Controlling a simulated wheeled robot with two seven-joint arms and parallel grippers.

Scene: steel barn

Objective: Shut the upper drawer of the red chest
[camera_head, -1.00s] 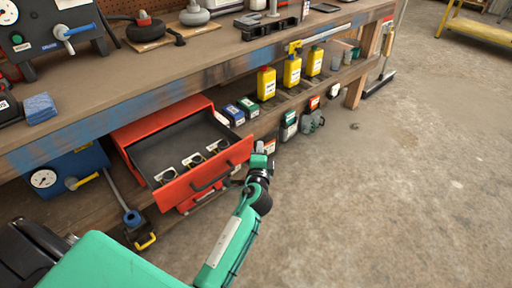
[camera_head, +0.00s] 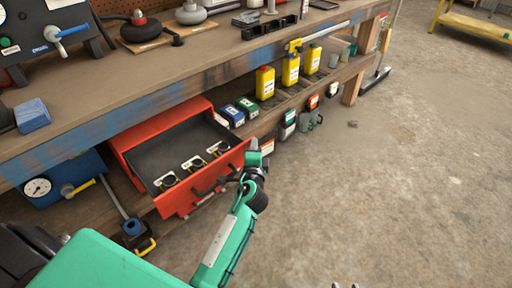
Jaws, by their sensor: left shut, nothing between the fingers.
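The red chest (camera_head: 150,127) stands on the shelf under the workbench. Its upper drawer (camera_head: 168,199) is pulled well out, with a grey inside and a dark handle (camera_head: 210,186) on its front. Several small dark round items with pale labels lie inside behind the front. My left gripper (camera_head: 253,154) is shut and empty at the right end of the drawer front, very near or touching it; contact is unclear. My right gripper (camera_head: 345,286) shows only as small grey tips at the bottom edge; the rest is out of view.
Blue and green small boxes (camera_head: 240,109) and yellow bottles (camera_head: 290,70) stand on the shelf right of the chest. The workbench (camera_head: 150,75) overhangs the chest. A blue gauge box (camera_head: 62,188) is to the left.

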